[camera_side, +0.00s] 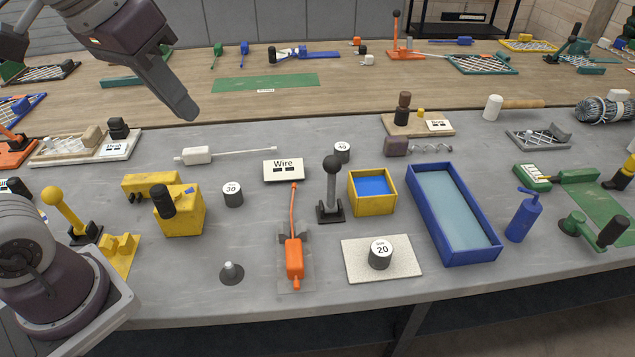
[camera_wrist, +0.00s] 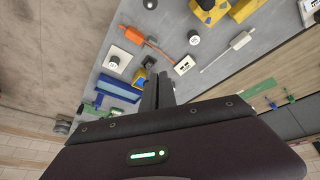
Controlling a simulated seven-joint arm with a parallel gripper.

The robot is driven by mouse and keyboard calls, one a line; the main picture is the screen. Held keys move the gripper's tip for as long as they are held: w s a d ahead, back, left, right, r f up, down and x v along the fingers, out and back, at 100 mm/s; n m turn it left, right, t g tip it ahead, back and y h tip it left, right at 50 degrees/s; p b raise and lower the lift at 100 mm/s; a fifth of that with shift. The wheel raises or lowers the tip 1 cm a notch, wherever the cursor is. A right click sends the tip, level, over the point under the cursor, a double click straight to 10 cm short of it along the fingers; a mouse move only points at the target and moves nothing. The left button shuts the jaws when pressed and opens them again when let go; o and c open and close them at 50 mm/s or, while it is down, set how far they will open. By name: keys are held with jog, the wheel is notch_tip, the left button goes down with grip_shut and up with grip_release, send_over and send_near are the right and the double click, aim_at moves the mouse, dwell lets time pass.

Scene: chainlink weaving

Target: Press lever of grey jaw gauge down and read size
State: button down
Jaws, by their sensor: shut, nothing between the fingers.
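The grey lever device (camera_side: 331,192), which looks like the jaw gauge, stands on the grey bench in the side view. Its lever is upright with a dark ball on top, and its base is dark. Its jaws cannot be made out. A dark shape that appears to be it shows in the wrist view (camera_wrist: 149,62), close to my fingers. A white "Wire" plate (camera_side: 284,170) with two dark windows lies behind it to the left; it also shows in the wrist view (camera_wrist: 184,65). My gripper (camera_side: 188,112) is shut and empty, raised well above the bench and to the left of the lever.
An orange tool (camera_side: 294,258) lies left of the lever. A yellow box (camera_side: 391,205) with blue inside and a blue tray (camera_side: 481,252) stand to its right. A cylinder marked 20 (camera_side: 380,256) sits on a pale pad in front. A "30" cylinder (camera_side: 232,195) and yellow blocks (camera_side: 180,218) stand left.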

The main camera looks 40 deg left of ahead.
jog(key=w+d+f+n+g, duration=0.1)
jog(key=w, duration=0.9)
jog(key=w+d+f+n+g, duration=0.1)
jog(key=w+d+f, duration=0.1)
jog(key=w, duration=0.8)
jog(key=w+d+f+g, duration=0.1)
jog(key=w+f, duration=0.6)
jog(key=w, duration=0.1)
send_over(331, 186)
jog(key=w+a, duration=0.2)
jog(key=w, duration=0.2)
notch_tip(331, 186, down, 9)
jog(key=shift+s+d+n+h, duration=0.15)
jog(key=shift+d+n+h, duration=0.05)
jog(key=shift+n+h, duration=0.2)
jog(key=shift+s+d+r, duration=0.1)
